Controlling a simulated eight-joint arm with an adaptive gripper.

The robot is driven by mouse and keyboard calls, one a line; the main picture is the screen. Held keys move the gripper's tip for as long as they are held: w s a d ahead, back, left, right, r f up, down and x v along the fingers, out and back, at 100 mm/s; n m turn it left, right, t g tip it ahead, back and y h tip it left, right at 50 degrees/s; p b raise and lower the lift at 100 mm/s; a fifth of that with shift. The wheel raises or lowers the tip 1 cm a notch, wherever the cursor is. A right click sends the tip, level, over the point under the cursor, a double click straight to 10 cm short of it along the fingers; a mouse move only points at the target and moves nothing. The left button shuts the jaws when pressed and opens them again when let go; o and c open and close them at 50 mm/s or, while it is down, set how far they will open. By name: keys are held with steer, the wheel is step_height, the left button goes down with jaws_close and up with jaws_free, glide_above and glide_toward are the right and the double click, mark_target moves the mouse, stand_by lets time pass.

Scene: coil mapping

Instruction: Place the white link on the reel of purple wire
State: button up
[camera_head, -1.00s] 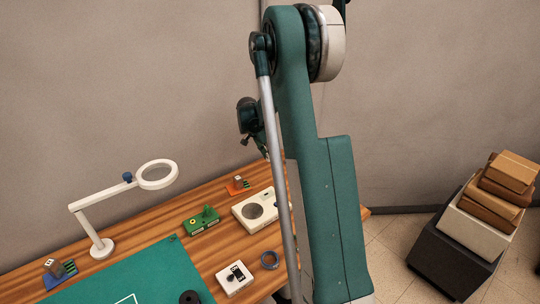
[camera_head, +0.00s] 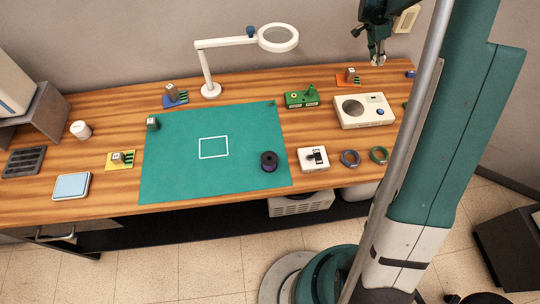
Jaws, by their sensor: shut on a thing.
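My gripper (camera_head: 377,60) is at the upper right in the head view, over the back right of the table and just right of the orange-based piece (camera_head: 348,77). It is shut on a small pale thing at its fingertips, too small here to name surely as the white link. A dark reel with a purplish tint (camera_head: 268,161) stands on the green mat (camera_head: 170,185), near its right edge. It looks like the reel of purple wire, but its wire colour is hard to make out. The gripper is well behind and right of this reel.
Right of the mat are a white block (camera_head: 313,166), a blue-grey ring (camera_head: 350,158), a green ring (camera_head: 379,155) and a white device (camera_head: 375,115). A green box (camera_head: 301,99) and a magnifier lamp (camera_head: 209,90) stand behind. The mat's middle is clear.

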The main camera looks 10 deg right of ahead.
steer(key=s+a+r, duration=0.1)
steer(key=s+a, duration=0.3)
steer(key=a, duration=0.7)
steer(key=s+a+r+p, duration=0.1)
steer(key=s+a, duration=0.3)
steer(key=a, duration=0.7)
steer(key=s+a+r, duration=0.1)
steer(key=s+a, duration=0.2)
steer(key=a, duration=0.8)
steer(key=s+a+r+p, duration=0.1)
steer(key=s+a, duration=0.8)
steer(key=s, duration=0.3)
steer(key=s+a+r, duration=0.1)
steer(key=s+a, duration=0.8)
steer(key=s, duration=0.3)
steer(key=shift+s+a+p, duration=0.25)
steer(key=shift+s+p, duration=0.1)
steer(key=shift+s, duration=0.05)
glide_toward(273, 157)
steer(key=shift+d+f+b, duration=0.15)
steer(key=shift+d+f, duration=0.05)
steer(key=shift+d, duration=0.25)
steer(key=shift+d+f+b, duration=0.15)
steer(key=shift+d+f, duration=0.05)
steer(key=shift+d, duration=0.25)
steer(key=shift+f, duration=2.1)
